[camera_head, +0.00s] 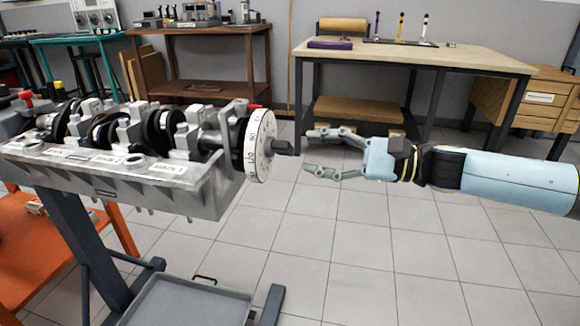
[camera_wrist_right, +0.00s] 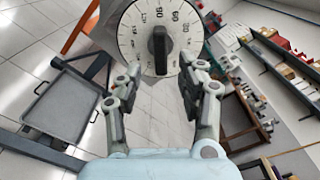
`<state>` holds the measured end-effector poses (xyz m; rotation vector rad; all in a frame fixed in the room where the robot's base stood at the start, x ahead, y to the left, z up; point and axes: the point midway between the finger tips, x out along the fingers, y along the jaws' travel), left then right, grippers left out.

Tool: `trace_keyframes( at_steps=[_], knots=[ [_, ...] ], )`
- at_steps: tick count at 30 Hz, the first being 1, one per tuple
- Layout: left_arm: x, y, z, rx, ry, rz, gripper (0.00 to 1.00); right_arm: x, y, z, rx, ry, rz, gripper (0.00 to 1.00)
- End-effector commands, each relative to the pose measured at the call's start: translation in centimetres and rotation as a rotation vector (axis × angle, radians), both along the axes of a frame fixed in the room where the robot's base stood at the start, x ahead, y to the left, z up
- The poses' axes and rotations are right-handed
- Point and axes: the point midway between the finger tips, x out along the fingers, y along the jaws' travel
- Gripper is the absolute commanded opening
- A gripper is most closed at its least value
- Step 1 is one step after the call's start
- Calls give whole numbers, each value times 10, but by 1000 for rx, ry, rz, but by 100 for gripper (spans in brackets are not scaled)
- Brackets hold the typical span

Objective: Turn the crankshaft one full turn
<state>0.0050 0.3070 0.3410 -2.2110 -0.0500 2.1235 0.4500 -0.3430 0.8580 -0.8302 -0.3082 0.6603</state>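The crankshaft (camera_head: 160,127) lies in the engine block (camera_head: 130,180) at the left of the head view. A white dial with degree marks (camera_head: 258,145) sits on its right end, with a dark handle or nose (camera_head: 283,147) sticking out from the dial's centre. In the right wrist view the dial (camera_wrist_right: 139,41) faces me, and the dark handle (camera_wrist_right: 158,50) stands upright between my fingers. My right gripper (camera_head: 308,152) is open just to the right of the handle, with a small gap and nothing held. It also shows in the right wrist view (camera_wrist_right: 160,80). My left gripper is not in view.
A grey tray (camera_head: 185,312) lies low beneath the block, on the stand's base. An orange shelf (camera_head: 40,262) is at the lower left. A wooden workbench (camera_head: 430,55) stands behind my right arm. The tiled floor right of the block is clear.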

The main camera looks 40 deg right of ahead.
Motion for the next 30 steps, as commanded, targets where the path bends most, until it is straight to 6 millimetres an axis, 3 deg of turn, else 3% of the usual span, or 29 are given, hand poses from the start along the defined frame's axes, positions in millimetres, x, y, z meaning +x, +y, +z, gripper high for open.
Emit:
trace_keyframes(
  at_steps=[3, 9, 21, 30],
  knots=[
    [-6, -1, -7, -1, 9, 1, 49, 18, 15, 0, 3, -5, -1, 39],
    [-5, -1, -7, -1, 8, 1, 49, 35, 30, 2, 2, -2, -1, 39],
    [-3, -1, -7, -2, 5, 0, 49, 40, 34, 1, 0, 1, -1, 38],
    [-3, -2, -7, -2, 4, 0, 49, 40, 33, 1, 0, 2, 0, 0]
  ],
)
